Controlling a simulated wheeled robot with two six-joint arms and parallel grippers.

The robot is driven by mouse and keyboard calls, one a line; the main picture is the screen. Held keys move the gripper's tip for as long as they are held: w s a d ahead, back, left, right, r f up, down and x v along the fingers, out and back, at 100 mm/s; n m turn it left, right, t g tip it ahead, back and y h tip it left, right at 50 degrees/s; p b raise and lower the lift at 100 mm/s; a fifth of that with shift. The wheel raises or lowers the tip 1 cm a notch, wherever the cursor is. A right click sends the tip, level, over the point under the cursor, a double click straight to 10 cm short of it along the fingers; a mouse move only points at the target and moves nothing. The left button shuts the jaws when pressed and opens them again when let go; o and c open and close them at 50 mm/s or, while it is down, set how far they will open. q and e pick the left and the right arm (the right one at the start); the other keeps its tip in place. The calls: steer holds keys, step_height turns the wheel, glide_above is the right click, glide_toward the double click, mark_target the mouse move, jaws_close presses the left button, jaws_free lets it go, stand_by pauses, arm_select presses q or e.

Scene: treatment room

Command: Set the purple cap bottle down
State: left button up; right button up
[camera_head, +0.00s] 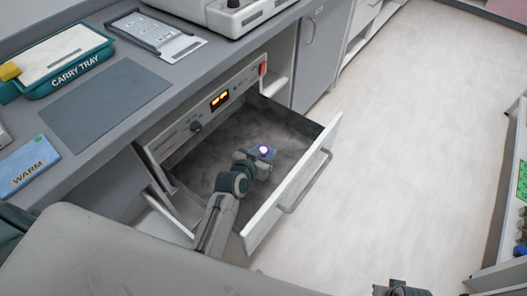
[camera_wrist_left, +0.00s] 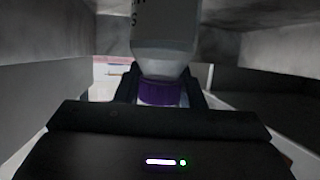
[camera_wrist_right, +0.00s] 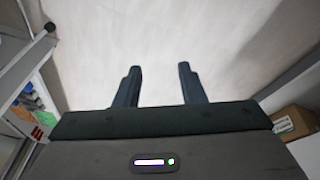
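The purple cap bottle (camera_wrist_left: 164,45) shows in the left wrist view, with a white body and dark print. Its purple cap (camera_wrist_left: 162,93) is toward my palm, and the body extends away past the fingers. My left gripper (camera_wrist_left: 162,84) has one finger on each side of the cap and appears shut on it. My right gripper (camera_wrist_right: 159,72) is open and empty above the pale floor.
The drawer front (camera_head: 292,186) stands pulled out over the floor. Drawer floor around my gripper looks clear.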

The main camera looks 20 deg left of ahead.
arm_select(q)
steer(key=o, duration=0.4)
arm_select(e)
steer(key=shift+r, duration=0.2)
arm_select(q)
steer(key=v, duration=1.2)
steer(key=shift+r, duration=0.25)
arm_select(e)
steer(key=shift+d+f, duration=0.1)
steer(key=shift+f, duration=0.8)
